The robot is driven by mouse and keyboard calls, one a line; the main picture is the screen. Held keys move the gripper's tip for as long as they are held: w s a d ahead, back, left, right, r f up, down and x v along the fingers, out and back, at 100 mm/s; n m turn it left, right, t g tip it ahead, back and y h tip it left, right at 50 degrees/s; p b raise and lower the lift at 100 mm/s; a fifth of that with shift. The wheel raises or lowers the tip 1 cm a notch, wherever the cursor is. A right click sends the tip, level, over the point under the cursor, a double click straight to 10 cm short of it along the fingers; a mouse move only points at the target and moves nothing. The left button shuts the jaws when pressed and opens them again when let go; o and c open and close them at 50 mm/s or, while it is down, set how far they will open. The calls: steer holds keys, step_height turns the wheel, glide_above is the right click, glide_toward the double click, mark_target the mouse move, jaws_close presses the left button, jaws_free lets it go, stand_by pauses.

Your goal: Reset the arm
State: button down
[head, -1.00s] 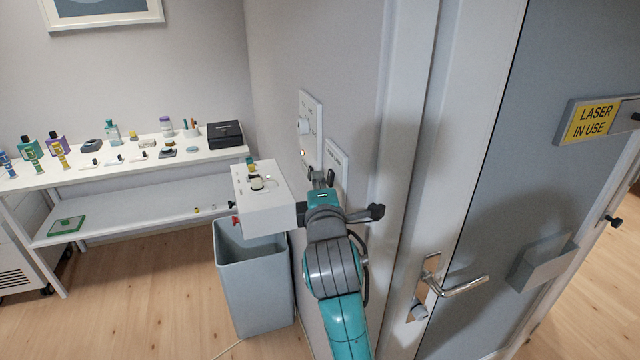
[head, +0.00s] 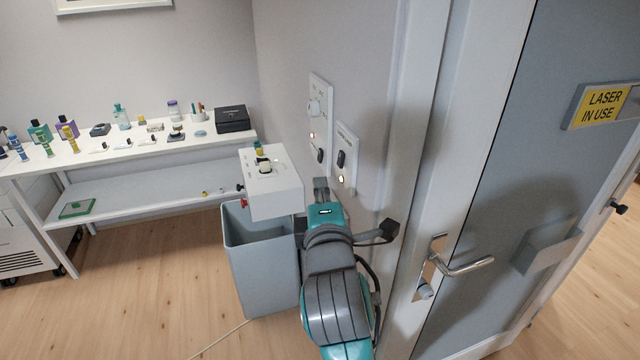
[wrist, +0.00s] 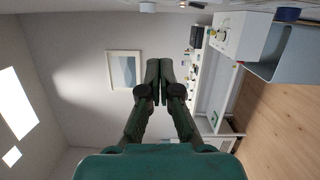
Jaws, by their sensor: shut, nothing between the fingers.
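My arm reaches up in the head view, and its gripper (head: 320,188) is near the wall, below two wall panels. In the wrist view my gripper (wrist: 158,78) shows its two dark fingers together, with nothing between them. The right wall panel (head: 347,150) has a dark switch and a glowing lamp. The gripper appears clear of both panels; its exact distance to the wall is hard to tell.
A white box (head: 272,190) with controls on top juts out left of my gripper, above a grey bin (head: 262,265). A shelf table (head: 100,160) with bottles stands at left. A door (head: 480,190) with a lever handle (head: 465,265) is at right. Floor at lower left is mostly clear.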

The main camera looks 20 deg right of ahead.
steer(key=shift+f, duration=0.15)
steer(key=s+f+m+g+y, duration=0.1)
steer(key=s+f+m+y, duration=0.15)
steer(key=s+f, duration=0.75)
steer(key=s+f+m+y, duration=0.25)
steer(key=s+f, duration=0.45)
steer(key=f, duration=0.8)
steer(key=s+f+m, duration=0.1)
steer(key=s+m, duration=0.2)
steer(key=s, duration=0.6)
steer(key=s+d+f+m+g, duration=0.1)
steer(key=s+m, duration=0.3)
steer(key=s, duration=0.5)
steer(key=s+d+f+m, duration=0.1)
steer(key=s+m, duration=0.3)
steer(key=s, duration=0.5)
steer(key=shift+f+g+h, duration=0.3)
steer(key=shift+f+g, duration=0.1)
steer(key=shift+f, duration=0.35)
